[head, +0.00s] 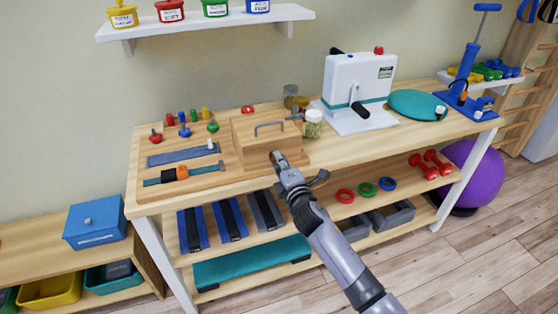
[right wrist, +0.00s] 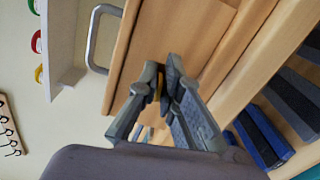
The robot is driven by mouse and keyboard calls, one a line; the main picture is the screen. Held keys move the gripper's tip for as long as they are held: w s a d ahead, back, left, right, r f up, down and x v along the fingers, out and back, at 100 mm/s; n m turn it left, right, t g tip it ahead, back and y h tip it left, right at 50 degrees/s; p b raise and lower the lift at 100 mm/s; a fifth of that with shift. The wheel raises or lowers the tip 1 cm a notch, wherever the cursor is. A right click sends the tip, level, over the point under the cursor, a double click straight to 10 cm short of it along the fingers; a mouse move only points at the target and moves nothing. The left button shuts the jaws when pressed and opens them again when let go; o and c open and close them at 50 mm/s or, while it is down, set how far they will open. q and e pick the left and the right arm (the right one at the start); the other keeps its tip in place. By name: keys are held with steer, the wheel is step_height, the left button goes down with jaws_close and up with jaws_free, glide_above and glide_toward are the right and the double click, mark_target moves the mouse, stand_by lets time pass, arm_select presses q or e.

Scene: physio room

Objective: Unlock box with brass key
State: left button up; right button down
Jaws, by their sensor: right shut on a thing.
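The wooden box (head: 258,132) with a grey handle on its lid stands on a wooden board on the workbench. My right gripper (head: 279,158) is at the box's front face, with its fingertips close to the wood. In the right wrist view, the gripper (right wrist: 162,76) is shut on a small brass piece, the brass key (right wrist: 158,87), mostly hidden between the fingers. The box front (right wrist: 185,35) lies just beyond the fingertips. The lock is hidden by the gripper, and I cannot tell whether the key is in it. My left gripper is not in view.
The board left of the box holds coloured knobs (head: 184,131) and sliders (head: 182,173). A glass jar (head: 313,124) and a white machine (head: 358,88) stand right of the box. A shelf (head: 205,24) with coloured tubs hangs above. The lower shelf holds rings and red dumbbells (head: 423,166).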

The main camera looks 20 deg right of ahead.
stand_by(0.4)
steer(key=c, duration=1.8)
jaws_free()
steer(key=s, duration=1.2)
steer(key=shift+d, duration=0.2)
steer(key=shift+f, duration=0.1)
